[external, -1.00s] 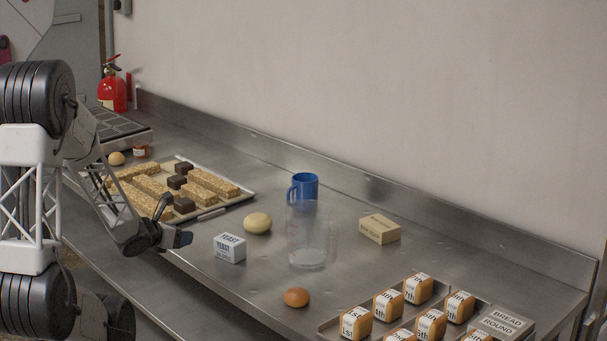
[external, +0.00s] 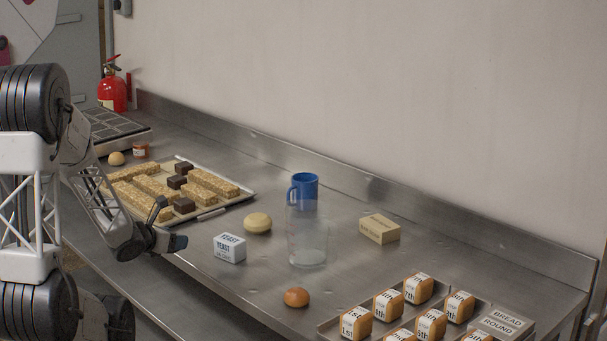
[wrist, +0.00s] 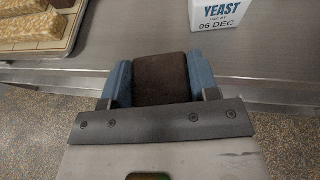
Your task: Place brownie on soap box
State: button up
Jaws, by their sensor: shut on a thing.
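My gripper (external: 172,242) is shut on a dark brown brownie (wrist: 161,78), which sits between the two blue fingertips in the wrist view. In the external view the held brownie is hidden by the gripper. The gripper is near the counter's front edge, left of the white yeast box. The soap box appears to be the small tan box (external: 379,229) with a label, lying to the right of the glass jug; its print is too small to read surely. Several other brownies (external: 184,205) lie on the baking tray (external: 225,207) among oat bars.
A tray of wrapped loaves (external: 335,328) is at front right.

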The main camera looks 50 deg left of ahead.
jog(key=w+d+r+m+h, duration=0.1)
jog(key=w+r+m+h, duration=0.15)
jog(key=w, duration=0.45)
jog(key=w+r+m+h, duration=0.2)
jog(key=w+r, duration=0.2)
jog(key=w, duration=0.3)
notch_tip(320, 180, up, 3)
jog(key=m+g+h, duration=0.8)
jog(key=m+h, duration=0.3)
send_over(380, 223)
jog(key=shift+f, duration=0.1)
jog(key=shift+f, duration=0.15)
jog(key=shift+f, duration=3)
jog(key=shift+f, duration=1.85)
